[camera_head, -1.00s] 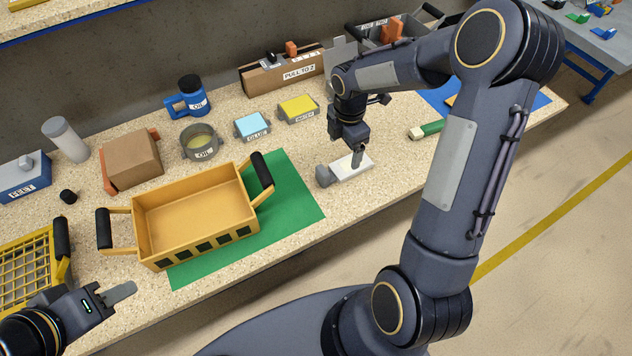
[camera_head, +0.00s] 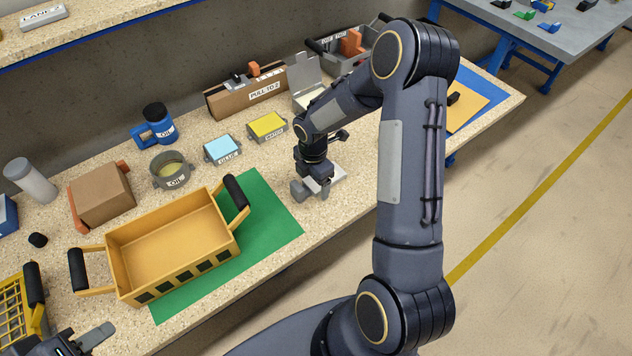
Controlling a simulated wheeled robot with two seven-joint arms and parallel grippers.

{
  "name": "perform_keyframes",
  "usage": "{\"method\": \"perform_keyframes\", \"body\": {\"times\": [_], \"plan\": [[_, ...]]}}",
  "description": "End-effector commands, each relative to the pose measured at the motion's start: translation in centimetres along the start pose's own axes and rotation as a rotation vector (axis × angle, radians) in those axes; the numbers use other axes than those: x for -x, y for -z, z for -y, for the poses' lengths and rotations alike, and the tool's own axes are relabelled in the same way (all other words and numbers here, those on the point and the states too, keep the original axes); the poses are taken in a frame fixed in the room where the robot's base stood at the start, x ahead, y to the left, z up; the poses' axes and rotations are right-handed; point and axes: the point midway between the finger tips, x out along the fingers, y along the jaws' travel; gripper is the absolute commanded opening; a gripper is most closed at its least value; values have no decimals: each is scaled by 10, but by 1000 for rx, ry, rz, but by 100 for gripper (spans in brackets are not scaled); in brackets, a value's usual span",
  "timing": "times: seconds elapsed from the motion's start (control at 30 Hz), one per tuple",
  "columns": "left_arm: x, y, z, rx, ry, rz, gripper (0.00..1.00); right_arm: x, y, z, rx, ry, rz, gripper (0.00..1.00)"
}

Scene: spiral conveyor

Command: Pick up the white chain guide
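The white chain guide (camera_head: 340,175) is a small pale piece on the speckled worktop, right of the green mat. It is partly hidden by my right gripper (camera_head: 311,192), which is low over the worktop at its left side. The fingertips are partly hidden, and I cannot tell whether they touch the piece or how wide they stand. My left gripper (camera_head: 94,338) is at the bottom left edge, mostly cut off, with one grey finger showing, away from the piece.
A yellow tote (camera_head: 175,245) with black handles stands on the green mat (camera_head: 270,225). Behind are an oil cup (camera_head: 170,172), a blue-topped box (camera_head: 222,150), a yellow-topped box (camera_head: 267,126) and a cardboard box (camera_head: 247,95). Worktop right of the mat is mostly clear.

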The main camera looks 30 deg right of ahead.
Motion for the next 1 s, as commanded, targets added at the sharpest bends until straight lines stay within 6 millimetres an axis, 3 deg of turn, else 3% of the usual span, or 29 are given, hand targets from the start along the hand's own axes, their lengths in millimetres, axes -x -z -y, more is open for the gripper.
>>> {"method": "perform_keyframes", "body": {"times": [0.03, 0.37, 0.73, 0.93, 1.0], "plan": [[0, 0, 0, 0, 0, 0, 36, 0, 0, 0, 0, 0, 0, 71], [0, 0, 0, 0, 0, 0, 36, 1, 0, 0, 0, 0, 0, 31], [0, 0, 0, 0, 0, 0, 36, 8, 0, -1, -1, -2, 0, 30], [1, 0, 0, 0, 0, 0, 36, 36, -1, 0, -2, -4, 1, 30], [0, 0, 0, 0, 0, 0, 36, 49, -3, 13, -3, -5, 1, 30]]}}
